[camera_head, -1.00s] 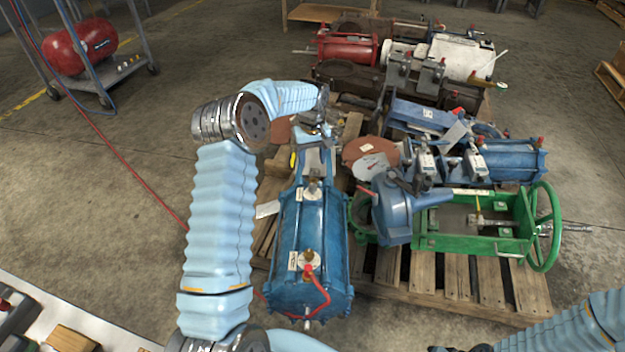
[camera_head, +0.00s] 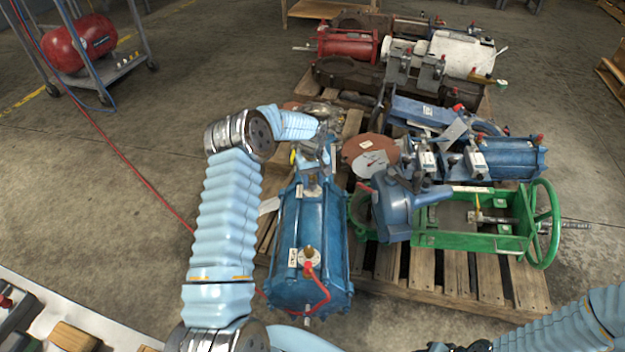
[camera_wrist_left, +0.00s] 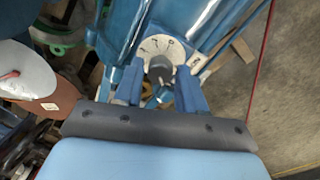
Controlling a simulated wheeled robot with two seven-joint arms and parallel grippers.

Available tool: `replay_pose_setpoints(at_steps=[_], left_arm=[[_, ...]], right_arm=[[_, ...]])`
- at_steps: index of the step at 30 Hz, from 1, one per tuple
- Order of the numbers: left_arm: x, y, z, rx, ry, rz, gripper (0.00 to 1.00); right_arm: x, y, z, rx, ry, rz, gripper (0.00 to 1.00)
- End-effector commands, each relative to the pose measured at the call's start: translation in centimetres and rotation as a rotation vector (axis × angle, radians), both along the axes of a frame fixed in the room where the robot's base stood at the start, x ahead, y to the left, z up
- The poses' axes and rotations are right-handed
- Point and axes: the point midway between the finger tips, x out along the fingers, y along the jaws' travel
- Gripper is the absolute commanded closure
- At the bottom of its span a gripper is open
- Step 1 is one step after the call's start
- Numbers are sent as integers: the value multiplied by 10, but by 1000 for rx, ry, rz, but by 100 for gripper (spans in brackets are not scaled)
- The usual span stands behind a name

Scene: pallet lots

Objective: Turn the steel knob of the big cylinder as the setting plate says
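The big blue cylinder (camera_head: 296,225) lies on the pallet in the middle of the head view. In the left wrist view, a grey steel knob (camera_wrist_left: 160,67) sits on a pale dial (camera_wrist_left: 153,46) with dark numbers on blue metal. My left gripper (camera_head: 316,160) is at the cylinder's far end. In the left wrist view my left gripper (camera_wrist_left: 159,80) is open, with one finger on each side of the knob; contact is not clear. My right gripper (camera_head: 460,347) shows only partly at the bottom edge. I cannot identify or read the setting plate.
A green frame with a handwheel (camera_head: 545,225) and other blue actuators (camera_head: 505,158) crowd the pallet (camera_head: 455,275) at the right. A brown disc with a white sector (camera_head: 362,150) lies beside my left gripper. Open floor (camera_head: 110,210) is at the left.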

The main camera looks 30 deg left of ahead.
Motion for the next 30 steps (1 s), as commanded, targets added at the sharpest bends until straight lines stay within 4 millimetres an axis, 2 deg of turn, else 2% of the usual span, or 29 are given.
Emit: replay_pose_setpoints(at_steps=[1, 7, 20, 30], left_arm=[[0, 0, 0, 0, 0, 0, 68], [0, 0, 0, 0, 0, 0, 99], [0, 0, -1, -6, -4, -87, 100], [1, 0, -2, -23, -14, -361, 100]], right_arm=[[0, 0, 0, 0, 0, 0, 57], [0, 0, 0, 0, 0, 0, 57], [0, 0, -7, -1, 0, -1, 57], [2, -5, -22, -7, -3, -9, 57]])
